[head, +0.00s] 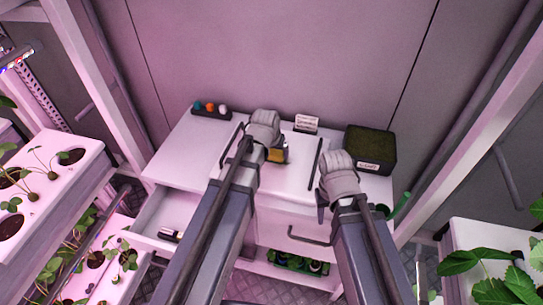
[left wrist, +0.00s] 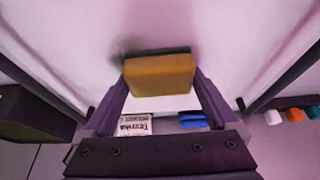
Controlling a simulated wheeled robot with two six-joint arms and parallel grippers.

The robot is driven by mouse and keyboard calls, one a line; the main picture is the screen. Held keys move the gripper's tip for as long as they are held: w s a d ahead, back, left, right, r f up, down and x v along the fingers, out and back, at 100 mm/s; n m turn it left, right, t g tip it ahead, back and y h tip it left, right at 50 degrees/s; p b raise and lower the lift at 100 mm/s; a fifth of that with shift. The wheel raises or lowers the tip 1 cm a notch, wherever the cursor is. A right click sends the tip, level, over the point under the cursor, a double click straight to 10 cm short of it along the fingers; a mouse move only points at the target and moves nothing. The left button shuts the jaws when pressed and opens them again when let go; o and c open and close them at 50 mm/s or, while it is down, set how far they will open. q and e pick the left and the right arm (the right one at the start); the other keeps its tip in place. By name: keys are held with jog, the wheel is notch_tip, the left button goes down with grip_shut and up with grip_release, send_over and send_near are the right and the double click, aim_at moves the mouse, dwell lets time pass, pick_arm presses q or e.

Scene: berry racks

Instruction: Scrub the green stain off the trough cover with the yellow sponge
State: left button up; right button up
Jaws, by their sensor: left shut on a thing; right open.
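The yellow sponge (head: 279,155) is held in my left gripper (head: 270,150), low over the white trough cover (head: 299,147) between two dark bars. In the left wrist view the sponge (left wrist: 160,76) sits between both fingers of the left gripper (left wrist: 160,88), with a dark layer along its far edge. It looks at or very near the white surface; I cannot tell whether it touches. No green stain shows on the visible part of the cover; the area under the sponge is hidden. My right gripper (head: 325,198) is open and empty at the cabinet's right front.
A rack with coloured balls (head: 210,109) stands at the back left, a small labelled card (head: 306,124) behind the cover, and a dark green-topped box (head: 370,147) at the right. A drawer (head: 166,216) stands open at lower left. Plant racks flank both sides.

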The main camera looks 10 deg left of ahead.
pick_arm(q)
jog(key=shift+w, duration=0.35)
jog(key=shift+w, duration=0.1)
jog(key=shift+w+d, duration=0.1)
jog(key=shift+w, duration=1.65)
notch_tip(320, 180, up, 6)
jog(key=p, duration=0.5)
jog(key=shift+p, duration=0.4)
notch_tip(320, 180, up, 3)
jog(key=p, duration=0.3)
